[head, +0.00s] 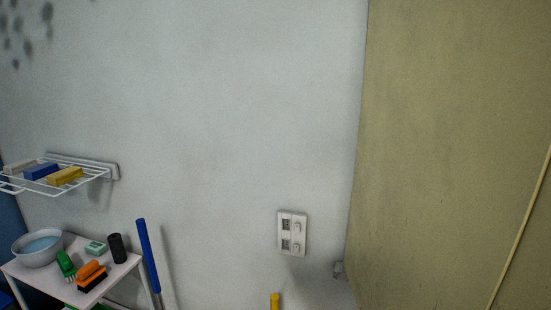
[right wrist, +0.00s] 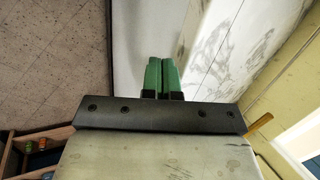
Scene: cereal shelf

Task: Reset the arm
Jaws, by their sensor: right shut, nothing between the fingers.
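My right gripper (right wrist: 161,75) shows in the right wrist view, its two green fingers side by side and shut with nothing between them. It hangs over a pale surface, apart from any object. Neither gripper is in the head view, and my left gripper is not seen in either view.
In the head view, a wire wall shelf (head: 107,167) at the left carries several boxes. Below it a small white table (head: 58,285) holds a bowl (head: 37,248), brushes (head: 91,275) and a black cylinder (head: 117,248). A blue pole (head: 147,255) stands beside it. A wall switch panel (head: 292,233) is right of centre.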

